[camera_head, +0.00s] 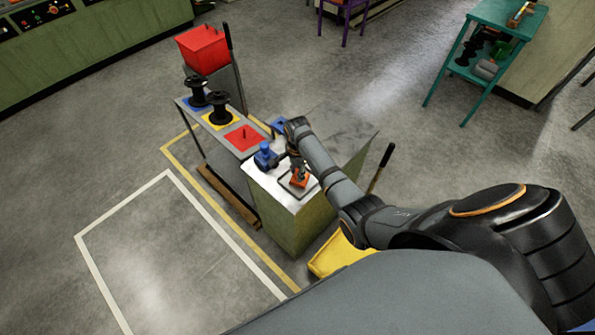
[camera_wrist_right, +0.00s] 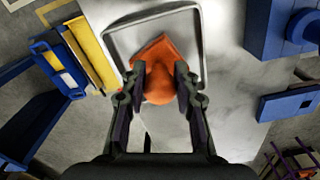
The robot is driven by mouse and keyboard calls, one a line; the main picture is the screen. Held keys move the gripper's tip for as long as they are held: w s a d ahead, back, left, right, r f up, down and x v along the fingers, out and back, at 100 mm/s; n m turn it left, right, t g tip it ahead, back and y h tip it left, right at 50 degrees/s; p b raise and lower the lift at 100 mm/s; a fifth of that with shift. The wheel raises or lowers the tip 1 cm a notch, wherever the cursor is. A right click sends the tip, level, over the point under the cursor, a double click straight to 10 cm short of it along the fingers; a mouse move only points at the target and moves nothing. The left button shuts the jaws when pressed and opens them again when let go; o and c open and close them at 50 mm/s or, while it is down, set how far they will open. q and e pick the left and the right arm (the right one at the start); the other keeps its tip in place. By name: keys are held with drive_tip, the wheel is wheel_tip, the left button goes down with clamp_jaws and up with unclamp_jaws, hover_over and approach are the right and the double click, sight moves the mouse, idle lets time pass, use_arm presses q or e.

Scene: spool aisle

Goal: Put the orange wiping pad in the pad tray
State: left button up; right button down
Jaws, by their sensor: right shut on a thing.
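The orange wiping pad (camera_head: 300,181) is a small orange block with a raised rounded grip, over the white-topped cabinet. My right gripper (camera_head: 297,171) is shut on its grip, which shows between the two fingers in the wrist view (camera_wrist_right: 160,85). The pad tray is a shallow grey tray with a raised rim (camera_wrist_right: 150,16). The pad overlaps the tray's area in both views. I cannot tell whether it touches the tray floor or hangs just above it. The near part of the tray is hidden by the pad and fingers. My left gripper is not in view.
A blue device (camera_head: 265,156) stands on the cabinet top beside the tray. Left of it, a bench holds a red square plate (camera_head: 243,138) and black spools (camera_head: 219,109). A red bin (camera_head: 203,49) stands behind. A yellow bin (camera_head: 338,254) sits by the cabinet's foot.

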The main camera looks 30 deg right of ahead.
drive_tip(key=c, duration=1)
unclamp_jaws()
wheel_tip(320, 180, up, 12)
drive_tip(key=shift+r+b, duration=0.1)
drive_tip(key=shift+b, duration=0.45)
